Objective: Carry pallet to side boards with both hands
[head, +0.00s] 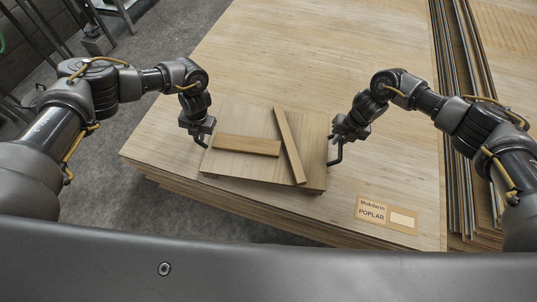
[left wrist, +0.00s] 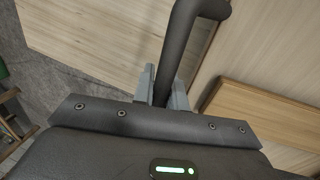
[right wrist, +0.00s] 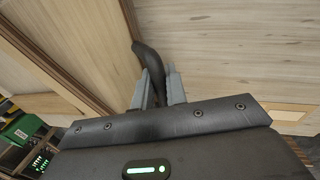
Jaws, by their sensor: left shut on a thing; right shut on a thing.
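The pallet (head: 237,172) is a flat wooden board with a dark handle at each side. It is over the front part of a large veneer stack (head: 290,60); I cannot tell whether it touches the stack. Two loose wooden pieces lie on it: a short board (head: 246,146) and a longer slanted strip (head: 289,146). My left gripper (head: 203,136) is shut on the left handle (left wrist: 183,50), a dark bar between its fingers in the left wrist view. My right gripper (head: 338,137) is shut on the right handle (right wrist: 149,62), likewise between its fingers in the right wrist view.
A label reading POPLAR (head: 371,209) lies at the stack's front right. Further stacks with dark edges (head: 462,110) stand at the right. Grey floor (head: 110,170) is open at the left, with dark metal frames at the upper left. The stack's far surface is clear.

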